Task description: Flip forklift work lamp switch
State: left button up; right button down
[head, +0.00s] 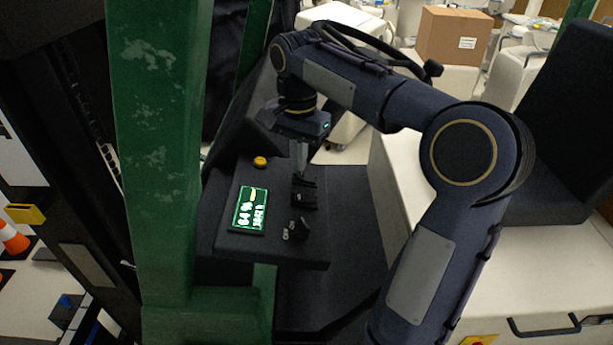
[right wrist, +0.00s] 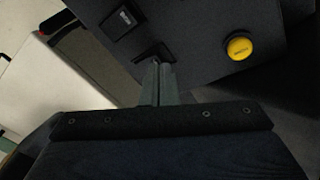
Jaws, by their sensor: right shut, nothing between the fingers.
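The forklift's dark control panel (head: 225,190) carries a lit green display (head: 250,208), a yellow button (head: 260,162) and a column of black switches. My right gripper (head: 301,176) points down at the panel, its fingers together and empty. Its tips are at or just over the farthest black switch (head: 306,183); contact cannot be told. In the right wrist view, the fingertips overlap that switch (right wrist: 150,52). A second black switch (head: 304,199) sits nearer, and a knob (head: 299,229) with small white lettering is nearest. I cannot read which switch is the lamp's. My left gripper is out of view.
A green forklift post (head: 158,130) stands left of the panel. White covered carts (head: 550,255) stand to the right, with a cardboard box (head: 454,36) behind. The yellow button (right wrist: 239,47) is right of the fingers in the right wrist view.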

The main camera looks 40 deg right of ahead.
aim_at(299, 174)
jog(key=shift+f+b, duration=0.55)
jog(key=shift+f, duration=0.35)
jog(key=shift+r, duration=0.15)
notch_tip(299, 174, up, 5)
jog(key=p, duration=0.5)
jog(key=shift+r, duration=0.9)
jog(key=shift+s, duration=0.1)
